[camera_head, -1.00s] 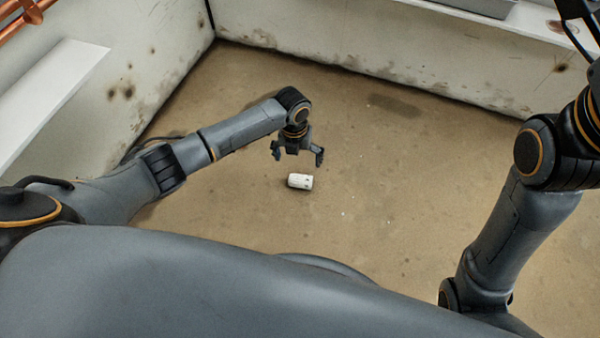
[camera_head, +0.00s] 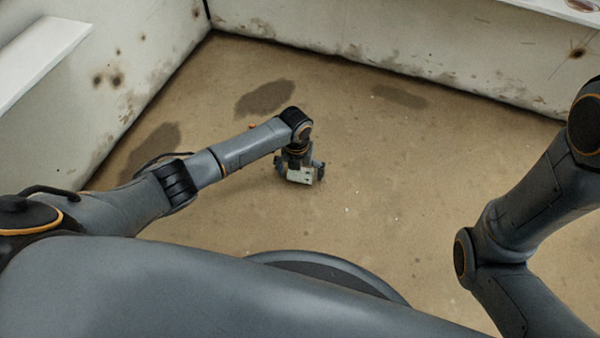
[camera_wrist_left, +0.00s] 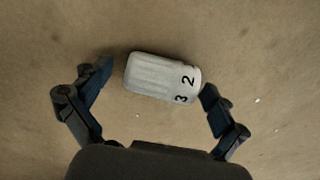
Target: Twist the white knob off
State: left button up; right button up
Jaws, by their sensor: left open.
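The white knob (camera_wrist_left: 160,79) lies on its side on the brown floor in the left wrist view. It is a ribbed cylinder with the black figures 2 and 3 at its right end. My left gripper (camera_wrist_left: 157,80) is open, with one finger near each end of the knob; the right fingertip is very close to the numbered end, and I cannot tell whether it touches. In the head view my left gripper (camera_head: 300,176) points down at the floor, and the pale knob (camera_head: 302,177) shows partly between its fingers. My right gripper is out of view.
The floor (camera_head: 400,190) around the knob is clear, with dark stains and small pale specks. Stained pale walls (camera_head: 100,90) stand at the left and back. A white ledge (camera_head: 35,55) runs along the left wall.

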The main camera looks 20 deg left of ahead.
pick_arm(q)
jog(key=c, duration=1.3)
jog(key=shift+f, duration=0.15)
